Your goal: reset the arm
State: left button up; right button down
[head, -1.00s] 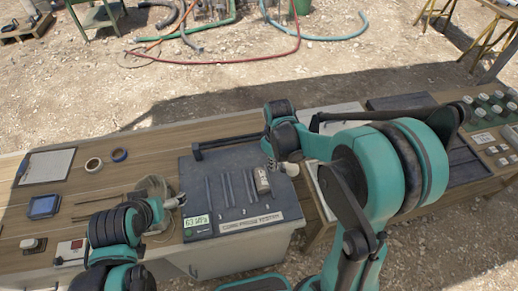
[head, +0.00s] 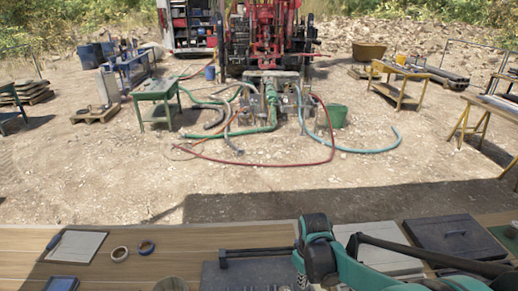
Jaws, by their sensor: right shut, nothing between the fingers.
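My right arm comes in from the lower right, with its teal and black wrist above the workbench (head: 180,240). My right gripper (head: 303,281) shows only in part at the bottom edge, beside the wrist and over the dark grey test box (head: 235,277). It is shut and empty. My left arm and gripper are out of the picture. The lower part of the box is cut off by the picture's edge.
A dark lidded case (head: 448,236) lies on the right. Beyond are hoses, a green table (head: 157,92) and a red rig (head: 268,40).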

jog(key=s+f+m+t+b, duration=0.6)
jog(key=s+f+b, duration=0.5)
jog(key=b, duration=1)
jog(key=shift+s+d+t, duration=0.35)
jog(key=shift+d+t, duration=0.1)
jog(key=shift+t, duration=0.15)
